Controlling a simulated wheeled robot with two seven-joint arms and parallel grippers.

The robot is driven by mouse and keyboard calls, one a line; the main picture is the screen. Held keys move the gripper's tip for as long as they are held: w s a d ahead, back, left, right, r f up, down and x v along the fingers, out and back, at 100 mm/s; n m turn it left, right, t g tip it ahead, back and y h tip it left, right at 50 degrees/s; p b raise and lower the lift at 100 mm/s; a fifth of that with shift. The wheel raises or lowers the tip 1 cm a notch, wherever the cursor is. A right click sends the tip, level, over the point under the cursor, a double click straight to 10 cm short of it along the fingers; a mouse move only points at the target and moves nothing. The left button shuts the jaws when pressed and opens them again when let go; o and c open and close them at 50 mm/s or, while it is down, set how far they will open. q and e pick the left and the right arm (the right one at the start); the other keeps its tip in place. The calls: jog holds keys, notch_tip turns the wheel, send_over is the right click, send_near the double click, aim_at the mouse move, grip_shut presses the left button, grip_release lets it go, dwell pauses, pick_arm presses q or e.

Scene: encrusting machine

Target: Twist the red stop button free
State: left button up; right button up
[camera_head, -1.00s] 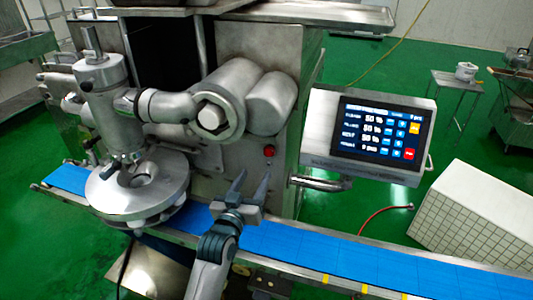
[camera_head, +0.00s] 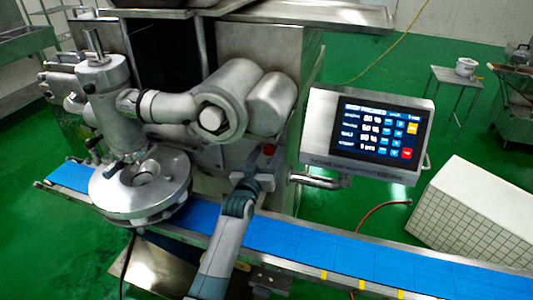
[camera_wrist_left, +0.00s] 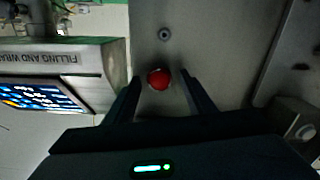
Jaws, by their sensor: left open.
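The red stop button (camera_head: 268,150) is on the metal front of the machine, left of the control panel. Its lower part is hidden by my left gripper in the head view. My left gripper (camera_head: 259,166) is right in front of it, with its fingers pointing at the machine. In the left wrist view the red button (camera_wrist_left: 158,79) shows between the two finger tips of my open left gripper (camera_wrist_left: 161,82), with a gap on each side. I cannot tell whether the fingers reach past the button's face. My right gripper is not in view.
The control panel (camera_head: 375,132) stands out to the right, its header seeming to read "STOP PRESSED", with a metal handle (camera_head: 320,182) below it. The blue conveyor belt (camera_head: 320,248) runs under my left arm. The round metal disc unit (camera_head: 110,195) stands on the left.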

pick_arm(q)
jog(key=c, duration=1.1)
jog(key=shift+o, duration=0.2)
jog(key=shift+m, duration=0.3)
jog(key=m, duration=0.4)
jog(key=shift+s+r, duration=0.1)
jog(key=shift+r, duration=0.1)
jog(key=shift+d+m, duration=0.1)
jog(key=shift+m, duration=1.6)
jog(key=shift+r, duration=0.1)
